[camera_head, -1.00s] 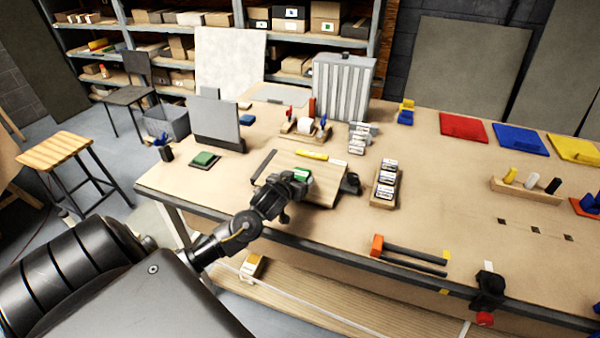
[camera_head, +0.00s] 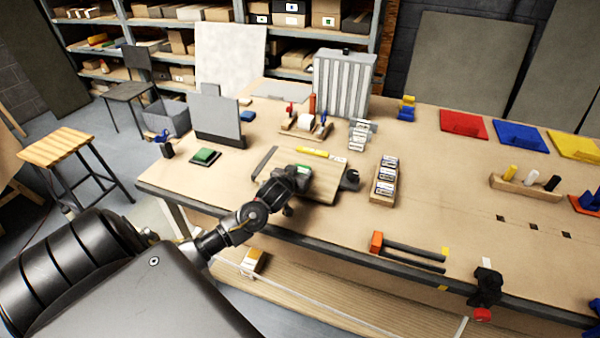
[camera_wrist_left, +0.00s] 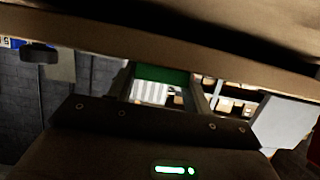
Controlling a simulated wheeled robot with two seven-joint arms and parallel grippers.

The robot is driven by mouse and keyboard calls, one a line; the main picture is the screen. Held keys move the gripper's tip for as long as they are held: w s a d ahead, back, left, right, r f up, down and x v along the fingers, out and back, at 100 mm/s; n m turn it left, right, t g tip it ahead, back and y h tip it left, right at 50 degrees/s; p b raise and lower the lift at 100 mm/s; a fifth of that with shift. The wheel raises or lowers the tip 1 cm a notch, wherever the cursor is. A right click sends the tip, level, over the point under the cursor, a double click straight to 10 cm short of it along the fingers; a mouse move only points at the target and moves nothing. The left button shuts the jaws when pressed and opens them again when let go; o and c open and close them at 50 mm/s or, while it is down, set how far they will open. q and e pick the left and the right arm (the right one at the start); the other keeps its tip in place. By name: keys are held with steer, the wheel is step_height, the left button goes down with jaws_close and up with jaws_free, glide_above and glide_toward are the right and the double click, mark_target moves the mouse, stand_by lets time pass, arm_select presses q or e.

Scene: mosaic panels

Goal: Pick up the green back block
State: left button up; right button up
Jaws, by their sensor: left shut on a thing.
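My left gripper (camera_head: 299,178) is over the tilted wooden board (camera_head: 322,187) near the table's front edge. In the left wrist view a green block (camera_wrist_left: 163,76) sits between the two fingers, and the gripper is shut on it. In the head view the gripper mostly hides this block. Another green block (camera_head: 205,155) lies on a dark base on the table, left of the board. I cannot tell whether the held block touches the board. My right gripper is not in view.
A grey upright panel (camera_head: 218,118) stands behind the left green block. A wooden rack with white labelled pieces (camera_head: 384,181) is right of the board. A clamp (camera_head: 488,290) sits on the front edge. The table's middle right is mostly clear.

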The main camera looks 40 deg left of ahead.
arm_select(q)
steer(key=shift+r, duration=0.1)
steer(key=shift+r+b, duration=0.25)
steer(key=shift+b, duration=0.05)
step_height(320, 180, up, 3)
steer(key=shift+f+b, duration=0.2)
steer(key=shift+b, duration=0.45)
steer(key=s+d+r+p, duration=0.1)
steer(key=s+d+r, duration=0.1)
steer(key=s+r, duration=0.7)
steer(key=s, duration=0.4)
steer(key=shift+s+d+r, duration=0.3)
steer(key=shift+s+r, duration=0.05)
steer(key=shift+s, duration=0.05)
